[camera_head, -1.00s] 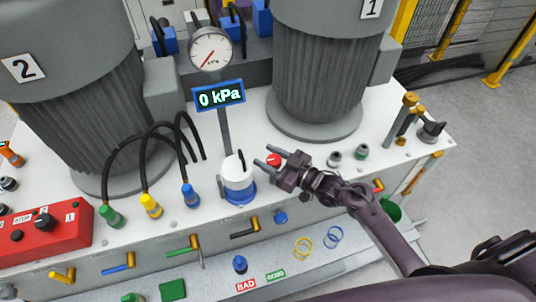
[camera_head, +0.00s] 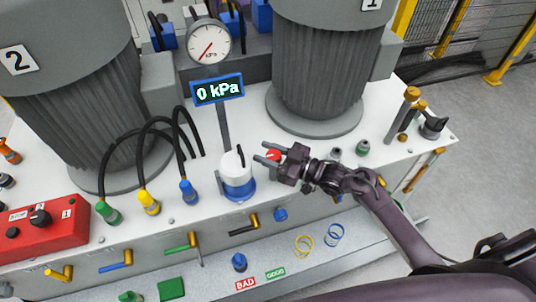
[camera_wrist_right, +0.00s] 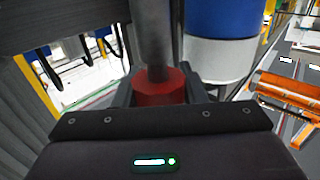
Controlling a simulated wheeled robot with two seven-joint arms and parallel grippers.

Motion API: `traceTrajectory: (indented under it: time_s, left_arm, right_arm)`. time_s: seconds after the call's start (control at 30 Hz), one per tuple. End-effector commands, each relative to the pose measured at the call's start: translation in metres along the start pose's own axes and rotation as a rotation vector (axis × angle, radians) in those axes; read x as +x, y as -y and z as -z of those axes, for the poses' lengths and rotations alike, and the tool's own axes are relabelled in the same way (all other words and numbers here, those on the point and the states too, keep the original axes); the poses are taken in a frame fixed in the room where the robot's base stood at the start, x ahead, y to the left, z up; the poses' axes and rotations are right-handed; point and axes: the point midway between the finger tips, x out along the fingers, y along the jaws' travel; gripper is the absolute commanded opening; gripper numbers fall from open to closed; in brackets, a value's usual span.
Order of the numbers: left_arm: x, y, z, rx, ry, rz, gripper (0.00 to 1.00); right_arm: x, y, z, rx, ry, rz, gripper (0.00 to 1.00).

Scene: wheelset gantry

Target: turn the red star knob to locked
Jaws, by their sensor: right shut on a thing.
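The red star knob (camera_head: 273,155) sits on the white bench top between the blue-and-white canister and the motor marked 1. In the right wrist view the red knob (camera_wrist_right: 160,90) lies between the two fingers, with a grey post above it in the picture. My right gripper (camera_head: 268,154) is shut on the knob, its fingers on either side of it. The knob's star shape and any locked mark are too small or hidden to read. My left gripper is not in view.
The canister (camera_head: 237,178) with a white body and blue base stands just left of my right gripper. A gauge (camera_head: 209,42) and a 0 kPa display (camera_head: 217,90) stand behind. Motor 1 (camera_head: 316,75) is close behind the gripper. Small grey and green fittings (camera_head: 362,147) lie right.

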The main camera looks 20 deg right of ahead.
Motion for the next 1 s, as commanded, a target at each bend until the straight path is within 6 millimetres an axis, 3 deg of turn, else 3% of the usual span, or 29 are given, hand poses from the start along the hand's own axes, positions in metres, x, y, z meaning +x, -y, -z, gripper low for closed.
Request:
traceTrajectory:
  time_s: [0.13, 0.17, 0.23, 0.57, 1.0]
  left_arm:
    - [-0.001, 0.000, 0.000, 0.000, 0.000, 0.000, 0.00]
    - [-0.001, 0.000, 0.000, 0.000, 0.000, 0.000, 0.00]
    - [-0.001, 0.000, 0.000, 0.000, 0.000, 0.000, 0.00]
    - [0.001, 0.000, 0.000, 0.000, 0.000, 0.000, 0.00]
    - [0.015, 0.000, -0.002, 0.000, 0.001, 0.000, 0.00]
  right_arm:
    - [0.000, 0.000, 0.000, 0.001, 0.002, -0.003, 0.15]
    - [0.000, 0.000, 0.000, 0.001, 0.002, -0.003, 0.40]
    - [0.000, 0.000, 0.000, 0.001, 0.002, -0.003, 0.46]
    - [-0.006, 0.000, -0.001, 0.000, 0.003, -0.004, 0.46]
    - [-0.071, 0.000, -0.002, 0.000, 0.004, -0.003, 0.46]
